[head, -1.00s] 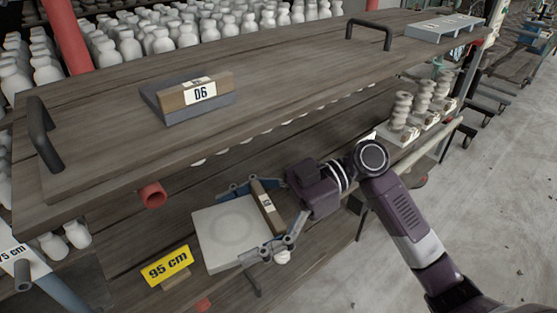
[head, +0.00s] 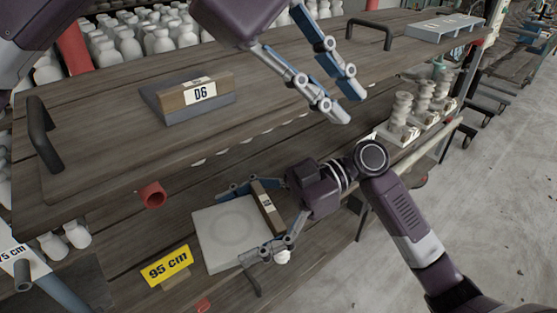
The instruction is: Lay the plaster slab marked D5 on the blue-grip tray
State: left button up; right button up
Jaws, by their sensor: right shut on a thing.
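My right gripper (head: 233,226) reaches in from the lower right and is shut on a pale square slab (head: 222,238) with a faint ring and a wooden block (head: 267,207) along its edge. Its fingers lie along two opposite sides of the slab, over the lower shelf. I cannot read a D5 mark on it. Another slab (head: 182,113), grey, with a wooden block marked D6 (head: 200,92), lies on the upper board. My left gripper (head: 348,104) hangs over the front edge of the upper board, empty, with its fingers apart. I cannot make out a blue-grip tray.
The upper board (head: 110,130) has dark handles (head: 45,135) at its ends. A yellow 95 cm sign (head: 168,265) stands left of the held slab. Pale stacked pieces (head: 403,110) stand at the right.

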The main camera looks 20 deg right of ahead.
pick_arm(q)
jog(key=s+a+f+m+t+y, duration=0.1)
jog(key=a+f+m+t+y, duration=0.15)
jog(key=f+y, duration=0.35)
pick_arm(e)
jog(key=shift+r, duration=0.1)
jog(key=shift+s, duration=0.1)
pick_arm(q)
jog(key=t+y, duration=0.2)
jog(key=t, duration=0.2)
send_near(271, 205)
jog(key=x, duration=1)
jog(key=shift+c, duration=0.5)
grip_shut()
